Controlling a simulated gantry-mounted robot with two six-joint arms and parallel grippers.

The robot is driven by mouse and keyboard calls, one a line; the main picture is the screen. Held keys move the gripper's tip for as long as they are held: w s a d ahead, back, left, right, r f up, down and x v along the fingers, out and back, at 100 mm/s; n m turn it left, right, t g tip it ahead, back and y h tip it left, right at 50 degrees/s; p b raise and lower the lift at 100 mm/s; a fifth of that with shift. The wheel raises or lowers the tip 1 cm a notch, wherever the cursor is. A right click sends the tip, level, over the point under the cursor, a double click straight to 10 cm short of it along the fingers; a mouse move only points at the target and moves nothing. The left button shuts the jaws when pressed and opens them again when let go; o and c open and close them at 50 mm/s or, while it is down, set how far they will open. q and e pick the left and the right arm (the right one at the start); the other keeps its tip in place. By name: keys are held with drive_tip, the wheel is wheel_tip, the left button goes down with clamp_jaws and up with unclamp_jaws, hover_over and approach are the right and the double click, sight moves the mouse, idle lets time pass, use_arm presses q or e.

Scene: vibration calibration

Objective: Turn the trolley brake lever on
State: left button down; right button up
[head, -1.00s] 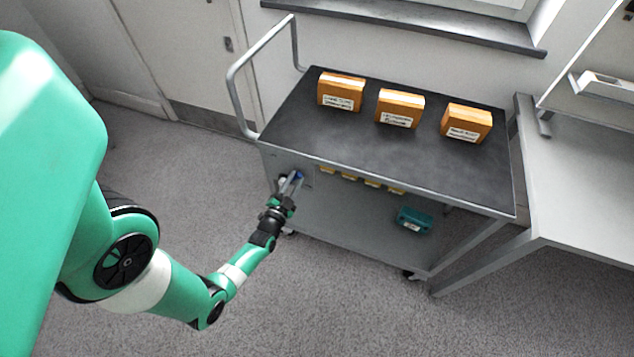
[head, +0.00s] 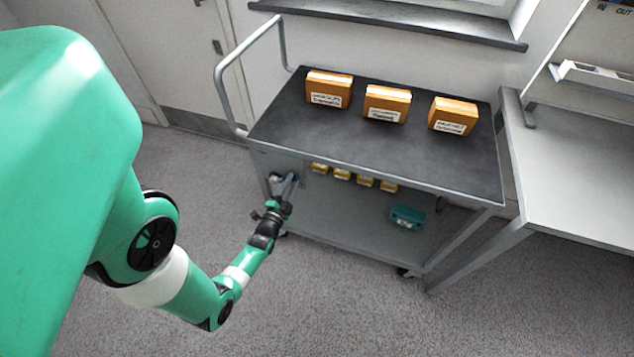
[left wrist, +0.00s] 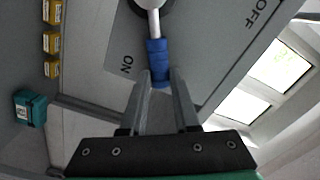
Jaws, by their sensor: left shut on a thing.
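The brake lever (left wrist: 153,22) has a pale shaft and a blue grip (left wrist: 158,62). It is mounted on a grey plate (left wrist: 205,60) marked ON and OFF on the side of the trolley. In the left wrist view the lever points down the picture, beside the ON mark and away from OFF. My left gripper (left wrist: 163,80) is shut on the blue grip, with one finger on each side. In the head view my left gripper (head: 287,184) is at the trolley's (head: 375,150) near left side, below its top, and mostly covers the lever. My right gripper is not in view.
Several orange boxes (head: 329,90) stand on the trolley's top. Small yellow boxes (head: 342,174) and a teal box (head: 407,217) are on the lower shelf. A push handle (head: 222,95) rises at the left. A grey table (head: 570,160) stands at the right. The floor in front is clear.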

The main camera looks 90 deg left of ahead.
use_arm(q)
drive_tip(key=c, duration=0.6)
unclamp_jaws()
drive_tip(key=shift+c, duration=0.2)
drive_tip(key=shift+s+d, duration=0.1)
drive_tip(key=shift+d, duration=0.2)
drive_tip(key=p+v, duration=0.2)
drive_tip(key=v, duration=0.9)
drive_tip(key=shift+p, duration=0.3)
